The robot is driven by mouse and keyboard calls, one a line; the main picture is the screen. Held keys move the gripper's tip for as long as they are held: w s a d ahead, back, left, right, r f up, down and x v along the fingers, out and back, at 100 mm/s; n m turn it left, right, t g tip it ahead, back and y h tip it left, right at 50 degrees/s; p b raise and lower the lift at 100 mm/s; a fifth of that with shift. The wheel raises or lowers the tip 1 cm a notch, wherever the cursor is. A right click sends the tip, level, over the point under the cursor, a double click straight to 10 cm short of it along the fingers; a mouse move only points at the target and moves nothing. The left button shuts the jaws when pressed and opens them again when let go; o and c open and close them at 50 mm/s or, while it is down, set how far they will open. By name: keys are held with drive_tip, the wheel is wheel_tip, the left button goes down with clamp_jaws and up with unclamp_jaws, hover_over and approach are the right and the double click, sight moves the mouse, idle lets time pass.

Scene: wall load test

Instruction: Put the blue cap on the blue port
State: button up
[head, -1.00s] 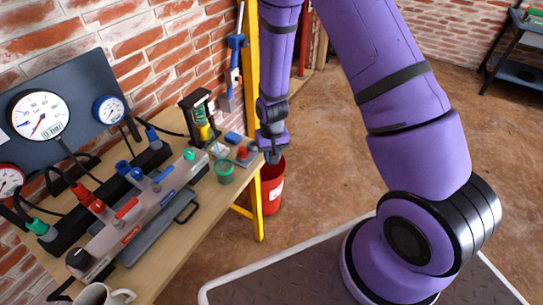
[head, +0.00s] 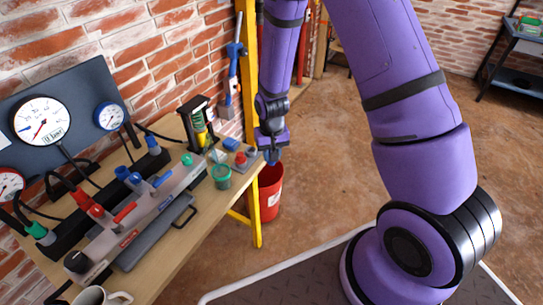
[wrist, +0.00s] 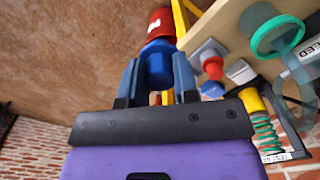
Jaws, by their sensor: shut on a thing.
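The blue cap (wrist: 157,62) sits between the two fingers of my gripper (wrist: 156,84) in the wrist view, and the fingers are shut on it. In the head view my gripper (head: 272,152) hangs at the table's right end, over or just beyond its edge, with a bit of blue at its tip. The grey manifold (head: 140,222) lies along the table to the left, with blue and red handles and labels. I cannot pick out the blue port for certain; blue fittings (head: 122,172) show at the manifold's back. My gripper is well apart from them.
A red cap (head: 240,158) on a grey block, a green-lidded jar (head: 221,175) and a spring stand (head: 198,122) are near my gripper. A red bucket (head: 270,192) stands below. Gauges (head: 41,119), hoses and a mug (head: 95,296) are at left.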

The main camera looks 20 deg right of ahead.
drive_tip(key=shift+r, duration=1.25)
